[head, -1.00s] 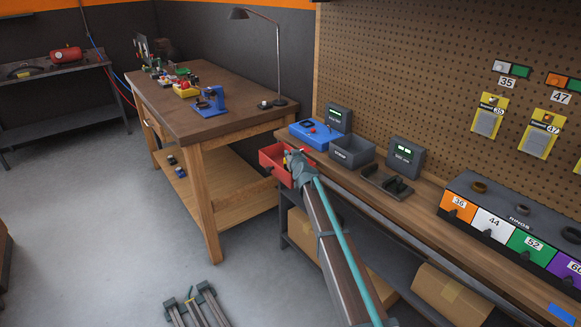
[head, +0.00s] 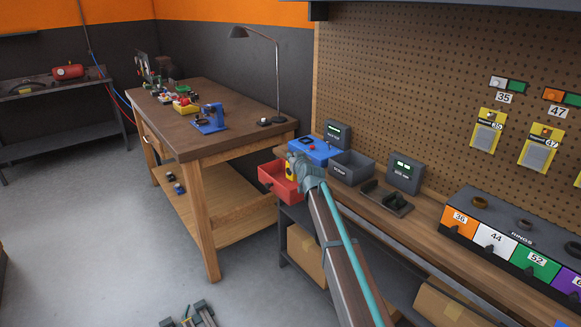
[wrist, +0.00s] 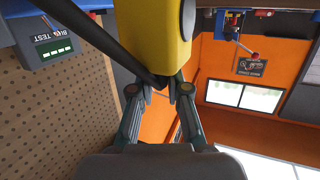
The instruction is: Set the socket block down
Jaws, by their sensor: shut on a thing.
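My gripper (head: 297,168) is at the end of my arm, over the right side of a red bin (head: 275,181) by the left end of the bench. It is shut on a yellow block with a dark part (head: 291,172). In the wrist view the yellow block (wrist: 152,35) fills the top middle, and the fingertips (wrist: 160,90) close on its dark lower end. A thick dark bar crosses to it from the upper left. The frames do not show clearly whether the block touches the bin. Sockets in the block cannot be made out.
A blue case (head: 316,150), a grey bin (head: 351,167) and a tester with a lit display (head: 405,170) stand close by on the bench. A rings rack (head: 515,235) is at right. The wooden table (head: 180,135) holds a blue stand (head: 210,120).

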